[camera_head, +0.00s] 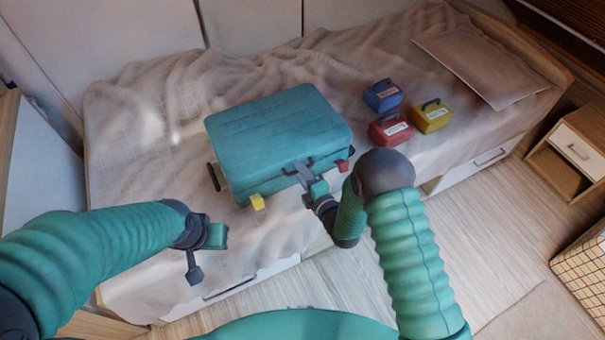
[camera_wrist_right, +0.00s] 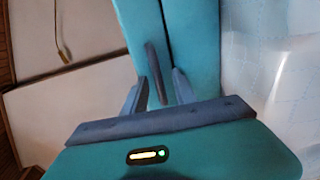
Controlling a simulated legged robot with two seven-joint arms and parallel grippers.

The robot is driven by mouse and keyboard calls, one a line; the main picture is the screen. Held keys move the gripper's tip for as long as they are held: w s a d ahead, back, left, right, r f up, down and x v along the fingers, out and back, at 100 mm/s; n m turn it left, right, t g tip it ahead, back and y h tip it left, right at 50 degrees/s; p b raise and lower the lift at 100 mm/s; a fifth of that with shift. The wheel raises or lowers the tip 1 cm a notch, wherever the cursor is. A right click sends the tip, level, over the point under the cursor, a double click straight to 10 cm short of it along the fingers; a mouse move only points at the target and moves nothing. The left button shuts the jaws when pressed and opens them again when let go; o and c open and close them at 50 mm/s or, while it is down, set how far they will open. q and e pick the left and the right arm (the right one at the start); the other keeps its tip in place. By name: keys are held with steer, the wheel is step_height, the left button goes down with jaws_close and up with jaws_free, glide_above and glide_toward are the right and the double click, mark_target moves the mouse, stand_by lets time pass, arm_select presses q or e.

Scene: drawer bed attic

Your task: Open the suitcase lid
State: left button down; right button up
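The teal suitcase (camera_head: 275,130) lies on the bed with its lid down. A yellow latch (camera_head: 257,202) and a red latch (camera_head: 342,166) stick out at its front corners. A dark handle (camera_head: 214,177) shows on its left side. My right gripper (camera_head: 306,180) is at the middle of the suitcase's front. In the right wrist view the fingers (camera_wrist_right: 160,90) are apart, with the suitcase's dark front handle (camera_wrist_right: 155,70) ahead and between them; contact cannot be told. My left gripper (camera_head: 198,262) hangs over the bed's front edge, left of the suitcase and apart from it; its finger gap is unclear.
Blue (camera_head: 382,95), red (camera_head: 390,129) and yellow (camera_head: 431,115) small cases sit right of the suitcase. A pillow (camera_head: 480,62) lies at the bed's far right. A wall stands behind the bed (camera_head: 135,130). A nightstand (camera_head: 575,145) is at the right. Open floor lies in front.

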jaws_close()
stand_by(1.3)
